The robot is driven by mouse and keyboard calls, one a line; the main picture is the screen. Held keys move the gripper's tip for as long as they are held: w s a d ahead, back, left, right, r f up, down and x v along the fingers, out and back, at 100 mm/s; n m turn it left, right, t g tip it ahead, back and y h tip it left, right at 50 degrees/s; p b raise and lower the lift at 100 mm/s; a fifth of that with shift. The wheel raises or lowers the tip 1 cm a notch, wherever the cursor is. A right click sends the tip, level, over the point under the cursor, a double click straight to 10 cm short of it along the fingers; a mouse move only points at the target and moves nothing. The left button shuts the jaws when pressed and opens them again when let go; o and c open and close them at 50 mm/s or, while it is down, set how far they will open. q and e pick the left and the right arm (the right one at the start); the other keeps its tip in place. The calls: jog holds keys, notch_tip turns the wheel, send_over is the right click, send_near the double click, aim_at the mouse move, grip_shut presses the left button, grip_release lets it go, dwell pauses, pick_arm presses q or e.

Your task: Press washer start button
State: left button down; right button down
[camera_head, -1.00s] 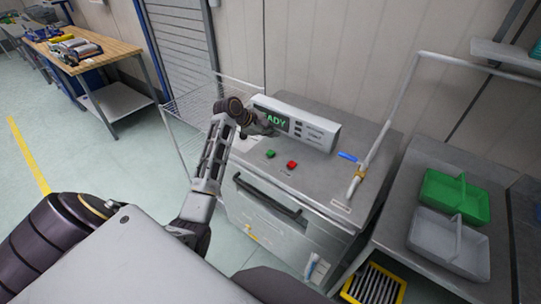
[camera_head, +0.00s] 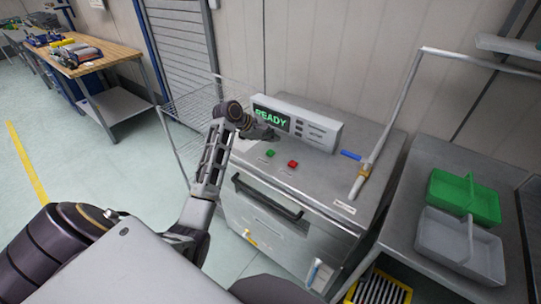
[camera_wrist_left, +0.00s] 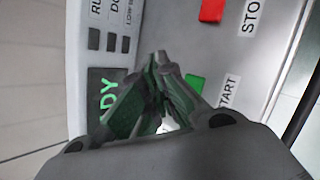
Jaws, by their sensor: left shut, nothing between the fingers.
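The washer (camera_head: 335,180) has a grey metal top and a display (camera_head: 271,118) reading READY in green. The green start button (camera_head: 270,153) and the red stop button (camera_head: 293,164) sit on its top in front of the panel. My left gripper (camera_head: 270,135) is above the washer top, just behind the green button. In the left wrist view, the shut gripper (camera_wrist_left: 160,62) points beside the green button (camera_wrist_left: 195,83), which is labelled START. The red button (camera_wrist_left: 212,10) is at the top there. The fingers hold nothing. My right gripper is out of view.
A bent metal pipe with a blue lever (camera_head: 351,155) stands at the right of the washer top. A side table holds a green tray (camera_head: 478,205) and a grey tray (camera_head: 440,234). A wire rack (camera_head: 180,125) is at the washer's left.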

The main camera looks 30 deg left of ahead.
aim_at(272, 154)
pick_arm(q)
jog(key=shift+f+b, duration=0.65)
jog(key=shift+b, duration=0.15)
jog(key=shift+f, duration=1.25)
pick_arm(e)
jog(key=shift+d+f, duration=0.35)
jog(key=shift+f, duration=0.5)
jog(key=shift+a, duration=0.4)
pick_arm(q)
jog(key=shift+p, duration=0.3)
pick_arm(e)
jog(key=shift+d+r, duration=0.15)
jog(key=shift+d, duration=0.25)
pick_arm(q)
jog(key=shift+f+p, duration=0.35)
jog(key=shift+p, duration=0.1)
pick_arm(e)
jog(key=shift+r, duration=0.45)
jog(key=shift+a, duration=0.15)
pick_arm(q)
jog(key=shift+f, duration=0.1)
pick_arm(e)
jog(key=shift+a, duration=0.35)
